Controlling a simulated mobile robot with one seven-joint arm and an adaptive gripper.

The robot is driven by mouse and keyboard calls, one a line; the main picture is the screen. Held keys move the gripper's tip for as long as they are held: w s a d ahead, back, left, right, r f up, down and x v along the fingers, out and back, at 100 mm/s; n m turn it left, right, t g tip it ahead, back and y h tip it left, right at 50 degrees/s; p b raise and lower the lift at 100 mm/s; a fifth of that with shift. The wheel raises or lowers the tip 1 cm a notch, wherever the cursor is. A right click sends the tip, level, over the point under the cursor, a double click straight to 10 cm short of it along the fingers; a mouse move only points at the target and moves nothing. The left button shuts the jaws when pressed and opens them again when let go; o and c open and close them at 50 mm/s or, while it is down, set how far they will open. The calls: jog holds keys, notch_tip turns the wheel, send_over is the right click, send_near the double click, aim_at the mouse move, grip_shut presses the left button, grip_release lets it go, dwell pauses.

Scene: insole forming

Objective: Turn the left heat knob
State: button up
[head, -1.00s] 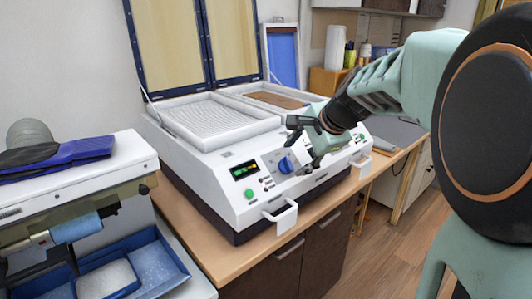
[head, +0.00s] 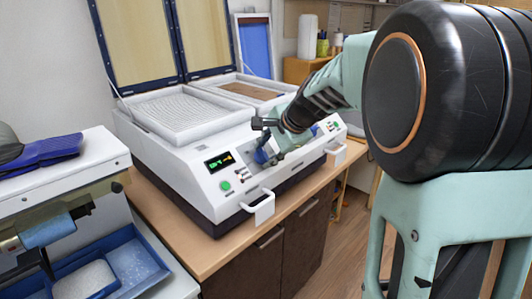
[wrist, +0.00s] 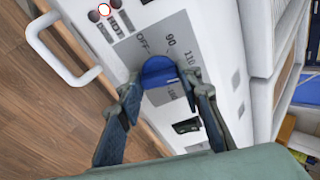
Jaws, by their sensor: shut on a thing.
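The left heat knob is a blue dial on the white machine's sloped front panel. In the head view the knob (head: 261,156) is partly covered by my gripper (head: 270,143). In the wrist view the knob (wrist: 158,71) sits on a grey plate (wrist: 178,40) printed with OFF, 90 and 110. My gripper (wrist: 160,84) is shut on the knob, one finger on each side of it. The lower part of the plate is partly hidden by the fingers. The exact setting of the knob is hard to read.
The white machine (head: 205,186) stands on a wooden bench with its framed lids (head: 139,40) raised. A green button (head: 225,185) and lit display (head: 217,163) are left of the knob. White handles (head: 258,208) stick out in front. Blue trays (head: 135,262) stand at lower left.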

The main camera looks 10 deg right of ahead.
jog(key=shift+f+b, duration=0.15)
jog(key=shift+b, duration=0.35)
jog(key=shift+c, duration=0.5)
jog(key=n+b, duration=0.2)
jog(key=b, duration=0.1)
jog(key=shift+d+f, duration=0.1)
jog(key=shift+f, duration=0.1)
jog(key=n+b, duration=0.1)
jog(key=b, duration=0.2)
jog(key=shift+f+n+t, duration=0.1)
jog(key=shift+n+t, duration=0.2)
jog(key=n+y+b, duration=0.1)
jog(key=n+b, duration=0.4)
jog(key=b, duration=0.2)
jog(key=shift+n+t, duration=0.3)
jog(key=n+y+b, duration=0.1)
jog(key=n+b, duration=0.4)
jog(key=shift+d+n+b, duration=0.15)
jog(key=shift+n+b, duration=0.15)
jog(key=shift+n, duration=0.1)
jog(key=n+b, duration=0.1)
jog(key=n, duration=0.2)
jog(key=n+y+b, duration=0.1)
jog(key=n, duration=0.1)
jog(key=shift+r+n+b, duration=0.3)
jog(key=shift+b, duration=0.05)
jog(key=o, duration=1.2)
jog(key=shift+c, duration=0.2)
